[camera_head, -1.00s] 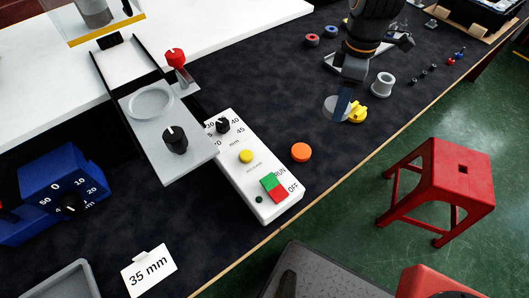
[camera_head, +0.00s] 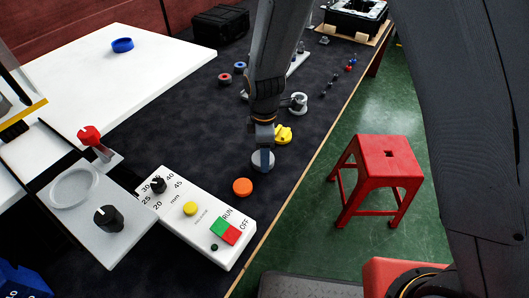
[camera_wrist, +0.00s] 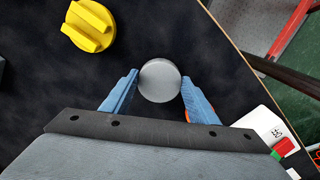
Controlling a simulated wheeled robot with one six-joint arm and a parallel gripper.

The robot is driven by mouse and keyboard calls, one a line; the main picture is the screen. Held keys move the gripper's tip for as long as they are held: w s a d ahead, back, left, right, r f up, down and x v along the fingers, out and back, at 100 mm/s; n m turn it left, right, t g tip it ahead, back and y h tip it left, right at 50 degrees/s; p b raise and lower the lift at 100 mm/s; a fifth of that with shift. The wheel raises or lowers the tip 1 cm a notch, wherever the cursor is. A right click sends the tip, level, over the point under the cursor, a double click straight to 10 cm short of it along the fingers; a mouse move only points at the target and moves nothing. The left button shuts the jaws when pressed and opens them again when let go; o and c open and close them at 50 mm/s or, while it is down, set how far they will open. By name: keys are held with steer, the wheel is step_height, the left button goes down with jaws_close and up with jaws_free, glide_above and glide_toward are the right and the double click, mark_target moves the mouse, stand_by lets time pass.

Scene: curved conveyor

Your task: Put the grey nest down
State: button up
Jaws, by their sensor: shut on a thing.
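The grey nest, a round smooth-topped disc, shows in the head view (camera_head: 262,162) and at the centre of the wrist view (camera_wrist: 160,80). My gripper (camera_head: 263,152) is shut on it, with a blue finger on each side, as the wrist view shows (camera_wrist: 158,88). The nest is over or on the dark mat (camera_head: 190,135), between the yellow ridged piece (camera_head: 283,135) and the orange disc (camera_head: 242,187). I cannot tell whether its underside touches the mat.
The yellow piece also shows at the wrist view's upper left (camera_wrist: 89,25). A white control box (camera_head: 195,215) stands in front, and a grey ring-shaped piece (camera_head: 299,101) farther back. The table edge (camera_head: 300,175) runs close on the right; a red stool (camera_head: 378,165) stands beyond.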

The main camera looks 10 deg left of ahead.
steer(key=shift+f, duration=0.15)
steer(key=o, duration=1.1)
step_height(320, 180, up, 12)
steer(key=b, duration=0.2)
steer(key=s+d+m, duration=0.3)
steer(key=d+m, duration=0.3)
steer(key=d, duration=0.3)
steer(key=s+d+r+m, duration=0.1)
steer(key=s+d+m, duration=0.2)
steer(key=d+m, duration=0.4)
steer(key=s+d+m, duration=0.3)
steer(key=d+m, duration=0.4)
steer(key=d, duration=0.5)
steer(key=shift+s+r+t, duration=0.3)
steer(key=shift+s+r, duration=0.1)
